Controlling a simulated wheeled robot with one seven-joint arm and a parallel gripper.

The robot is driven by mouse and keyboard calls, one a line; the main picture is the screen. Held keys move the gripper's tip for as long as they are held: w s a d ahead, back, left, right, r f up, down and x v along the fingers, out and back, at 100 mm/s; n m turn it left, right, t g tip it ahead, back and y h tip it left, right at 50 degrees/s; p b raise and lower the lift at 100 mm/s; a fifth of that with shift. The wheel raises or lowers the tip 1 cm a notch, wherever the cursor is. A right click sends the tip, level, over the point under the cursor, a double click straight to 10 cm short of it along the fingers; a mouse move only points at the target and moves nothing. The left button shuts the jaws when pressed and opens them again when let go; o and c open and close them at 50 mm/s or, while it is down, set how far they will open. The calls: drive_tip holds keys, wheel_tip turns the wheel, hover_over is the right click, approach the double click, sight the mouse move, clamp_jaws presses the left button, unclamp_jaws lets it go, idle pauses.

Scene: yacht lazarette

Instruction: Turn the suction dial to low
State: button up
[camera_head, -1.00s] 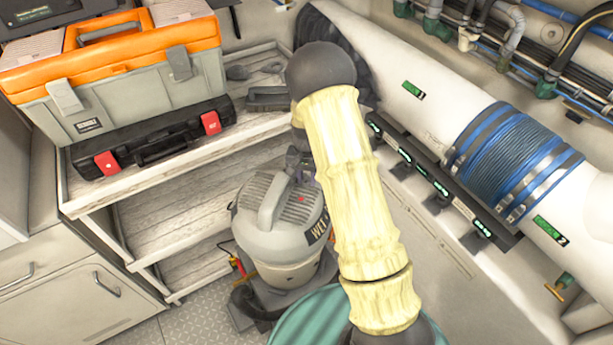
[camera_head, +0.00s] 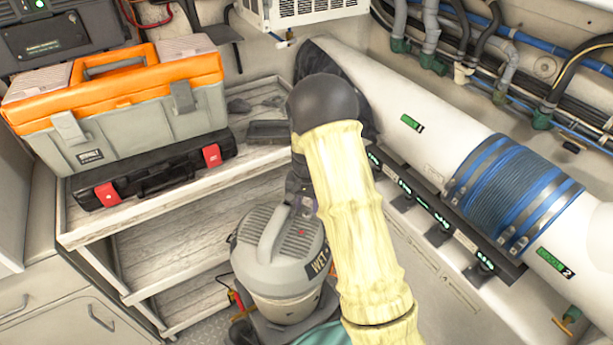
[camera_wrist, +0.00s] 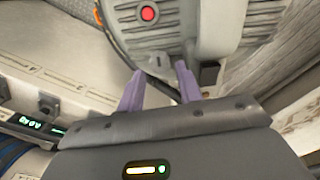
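The grey wet/dry vacuum (camera_head: 268,247) stands on the floor beside the steps, with a carry handle and a small red button on its lid. In the wrist view the vacuum's ribbed lid (camera_wrist: 190,30) fills the top, with the red button (camera_wrist: 148,13) showing. My gripper (camera_wrist: 160,87) has two purple fingers, apart and with nothing between them, close to the edge of the lid. In the head view my gripper is mostly hidden by my arm, beside the vacuum's lid. I cannot make out the suction dial in either view.
An orange and grey toolbox (camera_head: 130,105) and a black case (camera_head: 150,172) sit on the wooden steps (camera_head: 170,210) at left. A white pipe with a blue coupling (camera_head: 515,190) runs along the right. A black strip of labelled fittings (camera_head: 440,215) lies below it.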

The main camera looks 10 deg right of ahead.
sight(306, 212)
wheel_tip(306, 212, up, 15)
drive_tip(key=shift+f+b, duration=0.2)
drive_tip(key=shift+b, duration=0.1)
drive_tip(key=shift+a, duration=0.1)
idle(0.4)
